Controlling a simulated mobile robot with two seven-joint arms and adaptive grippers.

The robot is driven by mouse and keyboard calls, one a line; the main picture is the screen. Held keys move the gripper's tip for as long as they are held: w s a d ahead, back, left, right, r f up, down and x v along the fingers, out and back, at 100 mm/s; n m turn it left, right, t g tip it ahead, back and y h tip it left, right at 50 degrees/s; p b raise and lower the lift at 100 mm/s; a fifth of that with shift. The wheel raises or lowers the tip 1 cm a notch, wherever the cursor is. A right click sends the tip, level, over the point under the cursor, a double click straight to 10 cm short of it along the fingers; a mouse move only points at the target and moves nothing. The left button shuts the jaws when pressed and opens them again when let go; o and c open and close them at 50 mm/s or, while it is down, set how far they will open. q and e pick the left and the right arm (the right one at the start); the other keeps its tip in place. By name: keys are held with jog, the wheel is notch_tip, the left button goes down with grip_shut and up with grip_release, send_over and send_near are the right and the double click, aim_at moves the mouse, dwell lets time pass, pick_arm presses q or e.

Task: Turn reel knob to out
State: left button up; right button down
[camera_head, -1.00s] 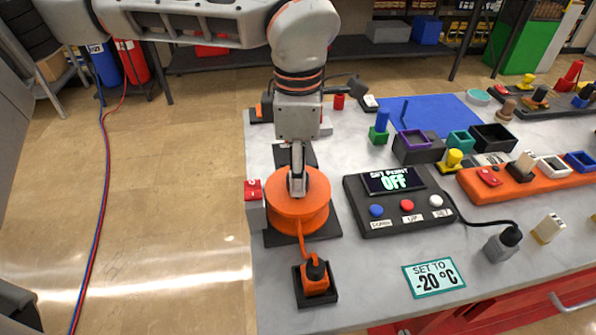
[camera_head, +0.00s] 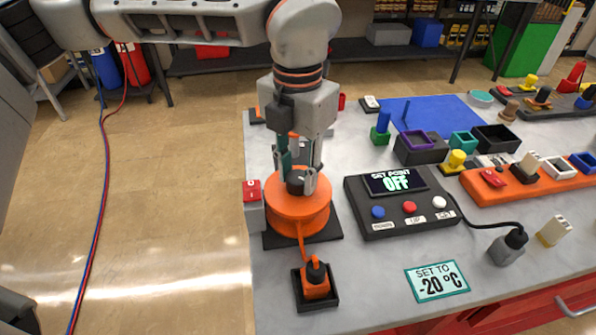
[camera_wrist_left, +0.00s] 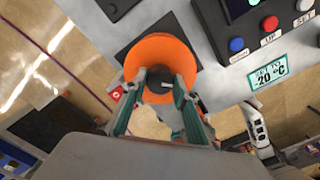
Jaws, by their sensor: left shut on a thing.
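The orange reel (camera_head: 298,213) stands on a black base plate at the left end of the table. Its dark knob (camera_head: 296,184) sits on top at the centre, with a white mark. My left gripper (camera_head: 302,184) points down from above and is shut on the knob, one finger on each side. In the left wrist view, the reel (camera_wrist_left: 160,58) and the knob (camera_wrist_left: 158,80) lie between the fingers of my left gripper (camera_wrist_left: 160,92). Part of the knob is hidden by the fingers.
An orange plug (camera_head: 315,280) on the reel's cable sits in a black holder in front. A red switch (camera_head: 252,190) is beside the reel. The set-point panel (camera_head: 400,200) reads OFF on the right. A card (camera_head: 437,281) says set to -20 °C.

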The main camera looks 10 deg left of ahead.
aim_at(297, 177)
pick_arm(q)
jog(key=n, duration=0.7)
jog(key=shift+b, duration=0.3)
jog(key=n, duration=0.6)
jog(key=shift+n, duration=0.4)
jog(key=n, duration=0.7)
jog(key=shift+b, duration=0.3)
jog(key=n, duration=0.6)
jog(key=shift+n, duration=0.4)
jog(key=o, duration=1.1)
jog(key=shift+r, duration=0.1)
notch_tip(297, 177, up, 12)
